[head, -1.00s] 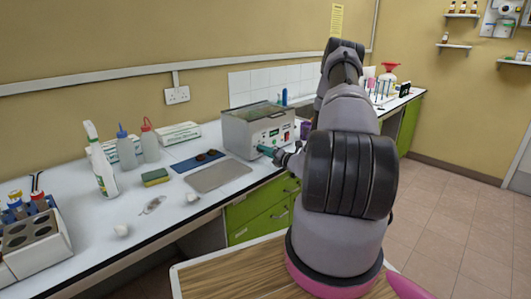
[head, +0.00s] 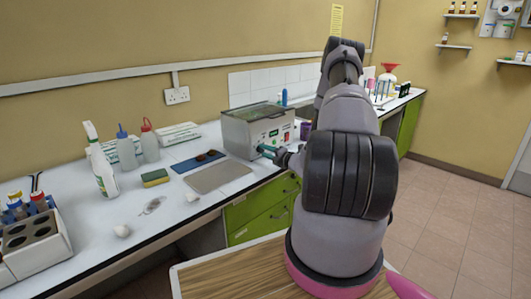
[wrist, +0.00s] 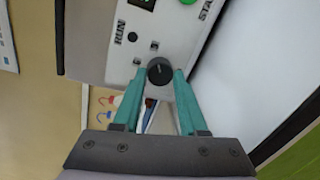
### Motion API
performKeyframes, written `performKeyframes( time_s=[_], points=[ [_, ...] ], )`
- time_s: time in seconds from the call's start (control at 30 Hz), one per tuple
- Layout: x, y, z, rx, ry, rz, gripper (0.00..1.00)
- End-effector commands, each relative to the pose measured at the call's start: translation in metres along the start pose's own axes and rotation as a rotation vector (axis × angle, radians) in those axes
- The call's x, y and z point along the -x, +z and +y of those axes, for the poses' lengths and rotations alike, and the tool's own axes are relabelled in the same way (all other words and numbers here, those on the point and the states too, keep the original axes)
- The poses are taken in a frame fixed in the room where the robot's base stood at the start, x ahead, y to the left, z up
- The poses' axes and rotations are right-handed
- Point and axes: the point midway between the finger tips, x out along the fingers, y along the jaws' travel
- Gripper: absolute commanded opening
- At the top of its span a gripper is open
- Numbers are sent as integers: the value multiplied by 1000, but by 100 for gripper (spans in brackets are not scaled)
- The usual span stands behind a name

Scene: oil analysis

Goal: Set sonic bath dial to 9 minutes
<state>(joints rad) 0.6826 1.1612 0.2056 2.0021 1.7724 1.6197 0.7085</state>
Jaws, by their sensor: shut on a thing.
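The sonic bath (head: 255,129) is a grey box with a lid and a white front panel, standing on the bench. Its panel fills the top of the wrist view (wrist: 180,30), with a green button, a small display and a "RUN" label. The black round dial (wrist: 159,72) is low on that panel. My gripper (head: 266,149) is at the panel's lower left in the head view. In the wrist view its teal fingers (wrist: 160,80) are shut on the dial, one on each side. The dial's minute marks are too small to read.
A grey mat (head: 220,177) and a blue mat (head: 198,161) lie left of the bath. A sponge (head: 155,177), a spray bottle (head: 100,165) and wash bottles (head: 149,145) stand farther left. A purple container (head: 306,130) is close to the bath's right side.

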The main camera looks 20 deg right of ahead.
Motion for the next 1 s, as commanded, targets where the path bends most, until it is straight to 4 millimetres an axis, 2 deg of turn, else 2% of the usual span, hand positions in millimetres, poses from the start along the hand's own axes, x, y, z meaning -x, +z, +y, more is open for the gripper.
performKeyframes(
  time_s=[0.1, 0.13, 0.2, 0.5, 0.6, 0.77, 1.0],
  points=[
    [1, 1, -1, -1, -3, -3, 0],
    [1, 1, -1, -1, -3, -3, 49],
    [1, 1, -1, 0, -3, -3, 72],
    [1, 0, 0, 0, -1, -1, 72],
    [7, 1, -1, 0, -2, -1, 72],
    [32, 2, -1, -2, -3, -4, 72],
    [81, 2, -1, -2, -4, -5, 72]
  ],
)
